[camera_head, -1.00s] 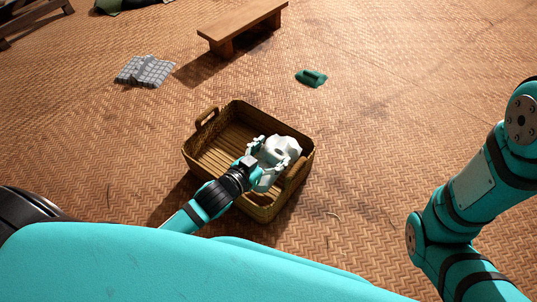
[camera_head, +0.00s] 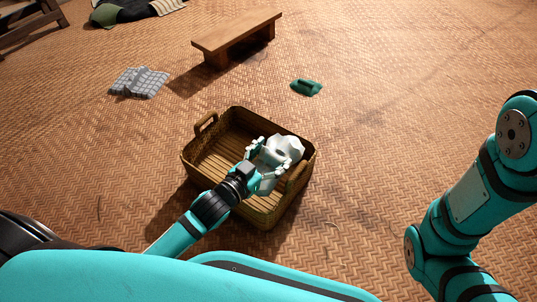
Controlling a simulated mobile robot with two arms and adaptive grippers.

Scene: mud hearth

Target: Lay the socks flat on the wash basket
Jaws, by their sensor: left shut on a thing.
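The wash basket (camera_head: 215,150), a brown rectangular woven basket with end handles, stands on the floor in the middle of the head view. My left gripper (camera_head: 270,165) is over the basket's right part, shut on a crumpled white cloth (camera_head: 286,148), which may be the socks. The cloth is bunched up, and the fingers hide part of it. I cannot tell whether it touches the basket's bottom. The left half of the basket is empty. My right arm shows at the right edge, but its gripper is out of view.
A grey checked cloth (camera_head: 139,82) lies on the floor at the upper left. A green folded cloth (camera_head: 306,87) lies beyond the basket. A low wooden bench (camera_head: 236,36) stands behind. Dark cloths (camera_head: 130,9) lie at the top left. The woven floor around the basket is clear.

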